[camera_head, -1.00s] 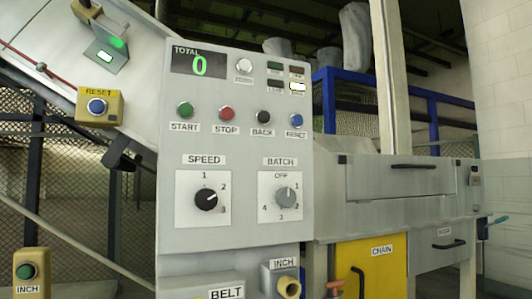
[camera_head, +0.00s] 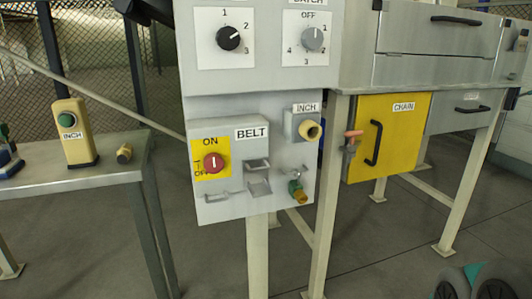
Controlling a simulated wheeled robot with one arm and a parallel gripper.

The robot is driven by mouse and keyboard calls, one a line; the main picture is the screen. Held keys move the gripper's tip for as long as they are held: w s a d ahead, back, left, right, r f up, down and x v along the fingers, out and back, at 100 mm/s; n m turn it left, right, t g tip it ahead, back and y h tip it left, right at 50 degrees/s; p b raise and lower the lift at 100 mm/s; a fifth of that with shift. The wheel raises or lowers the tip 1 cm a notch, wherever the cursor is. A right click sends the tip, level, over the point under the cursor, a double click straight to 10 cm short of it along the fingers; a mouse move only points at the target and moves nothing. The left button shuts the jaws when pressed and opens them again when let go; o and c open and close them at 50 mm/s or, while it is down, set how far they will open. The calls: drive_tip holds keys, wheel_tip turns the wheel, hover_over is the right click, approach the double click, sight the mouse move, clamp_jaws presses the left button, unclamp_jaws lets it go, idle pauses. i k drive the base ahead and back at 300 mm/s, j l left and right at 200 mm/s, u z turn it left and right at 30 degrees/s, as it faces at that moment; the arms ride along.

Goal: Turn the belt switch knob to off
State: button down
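The belt switch knob (camera_head: 213,163) is a round red knob on a yellow plate (camera_head: 224,147), on the front of the grey box labelled BELT (camera_head: 252,133). Its white mark stands upright, towards the word ON above it. The word OFF is printed at the lower left of the plate, partly covered by the knob. Nothing touches the knob. My gripper is not recognisable in view.

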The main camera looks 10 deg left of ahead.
sight(214, 164)
drive_tip(key=u, duration=1.25)
